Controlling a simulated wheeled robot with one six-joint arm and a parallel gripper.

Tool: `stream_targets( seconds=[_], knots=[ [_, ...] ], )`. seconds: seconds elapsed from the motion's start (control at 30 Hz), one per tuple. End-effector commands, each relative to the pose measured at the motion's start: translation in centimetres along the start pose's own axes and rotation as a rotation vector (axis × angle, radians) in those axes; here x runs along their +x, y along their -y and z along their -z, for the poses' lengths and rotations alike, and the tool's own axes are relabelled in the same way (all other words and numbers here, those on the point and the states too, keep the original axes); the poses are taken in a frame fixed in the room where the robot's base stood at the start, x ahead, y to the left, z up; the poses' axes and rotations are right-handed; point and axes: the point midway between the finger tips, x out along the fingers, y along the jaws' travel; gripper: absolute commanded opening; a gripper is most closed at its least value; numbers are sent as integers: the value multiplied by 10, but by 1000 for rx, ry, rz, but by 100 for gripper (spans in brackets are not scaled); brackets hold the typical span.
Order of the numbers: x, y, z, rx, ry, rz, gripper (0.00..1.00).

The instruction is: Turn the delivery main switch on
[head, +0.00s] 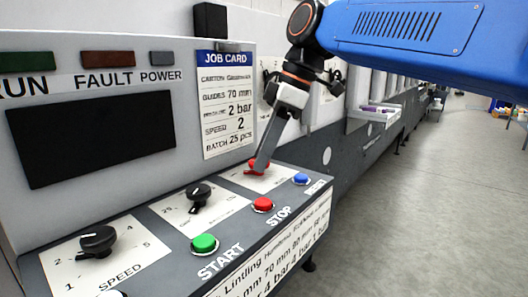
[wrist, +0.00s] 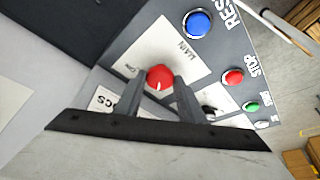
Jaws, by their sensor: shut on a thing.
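The main switch is a red round knob (head: 254,161) on a white plate (head: 278,180) at the far end of the sloping console. In the wrist view the red knob (wrist: 159,76) sits between the two grey fingers, with a small white mark on its lower edge. Its plate (wrist: 165,45) reads "MAIN", with "ON" to the left of the knob. My gripper (head: 262,166) reaches down onto the knob from above and is shut on it; it also shows in the wrist view (wrist: 161,85). The fingers hide part of the plate.
A blue button (head: 301,179), a red STOP button (head: 263,204) and a green START button (head: 204,243) line the console's front. Two black knobs, one a speed knob (head: 98,240), lie to the left. A dark screen (head: 92,123) stands behind. Open floor lies right.

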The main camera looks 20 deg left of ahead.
Motion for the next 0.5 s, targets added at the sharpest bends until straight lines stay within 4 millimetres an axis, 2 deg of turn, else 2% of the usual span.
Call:
stream_targets(
  seconds=[0.5],
  knots=[
    [0,6,2,422,-1,-177,13]
  ],
)
